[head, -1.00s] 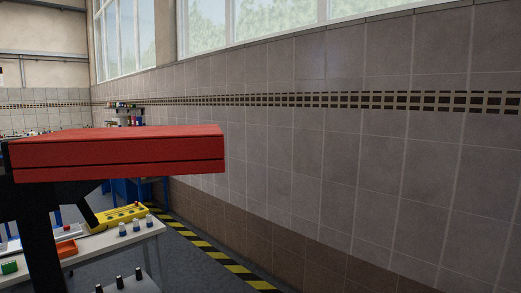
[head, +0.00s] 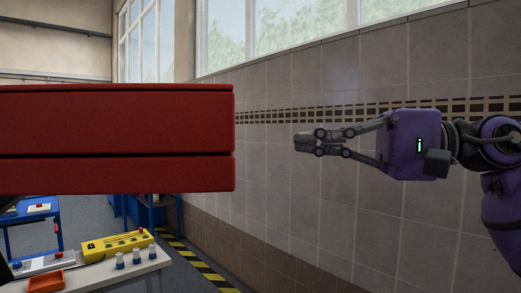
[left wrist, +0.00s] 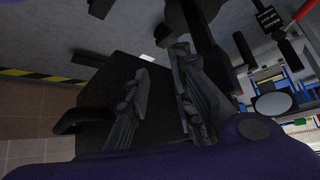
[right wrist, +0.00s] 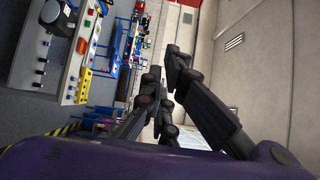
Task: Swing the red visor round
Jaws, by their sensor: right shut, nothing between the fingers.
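The red visor (head: 120,125), a long red slab with a dark seam along it, fills the left of the head view at close range. Its right end stands free in front of the tiled wall. My right gripper (head: 303,143) is shut and empty, to the right of that end with a clear gap, fingers pointing left; its fingers also show in the right wrist view (right wrist: 165,65). My left gripper (left wrist: 161,62) shows only in the left wrist view, fingers apart, empty, over a black surface.
A pale bench (head: 160,262) with a yellow control box (head: 117,244) and an orange tray (head: 45,281) is below the visor. A blue table (head: 57,222) stands at the far left. The tiled wall (head: 330,225) runs along the right, with hazard-striped floor tape (head: 205,277) at its foot.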

